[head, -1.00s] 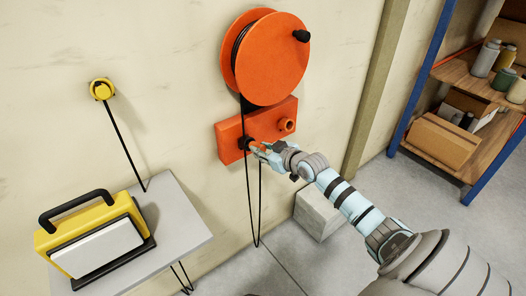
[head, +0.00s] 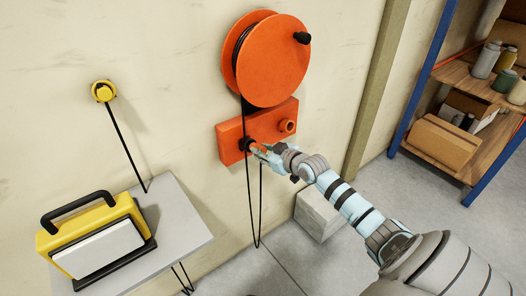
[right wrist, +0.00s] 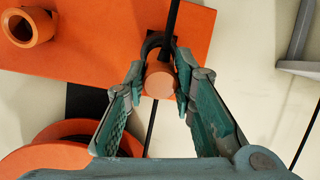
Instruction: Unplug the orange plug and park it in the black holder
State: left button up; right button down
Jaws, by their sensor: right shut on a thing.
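The orange plug (right wrist: 160,82) is between the fingertips of my right gripper (right wrist: 159,72), which is shut on it. In the head view the right gripper (head: 259,149) is at the left part of the orange wall panel. The black holder (head: 245,144) is there on the panel; its dark ring (right wrist: 155,42) shows just behind the plug in the right wrist view. The plug lines up with the ring, but I cannot tell how deep it sits. The orange socket (head: 287,126) at the panel's right is empty. My left gripper is not in view.
An orange cable reel (head: 272,60) is above the panel (head: 265,127), with a black cable (head: 248,200) hanging in a loop below. A grey table (head: 185,215) with a yellow case stands at left, a pale block (head: 318,215) on the floor, shelves (head: 450,140) at right.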

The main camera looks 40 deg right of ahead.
jog(key=shift+b+x, duration=2.1)
jog(key=shift+b, duration=0.3)
jog(key=c, duration=1.3)
grip_release()
jog(key=shift+r, duration=0.1)
jog(key=shift+s, duration=0.1)
jog(key=shift+v, duration=5.85)
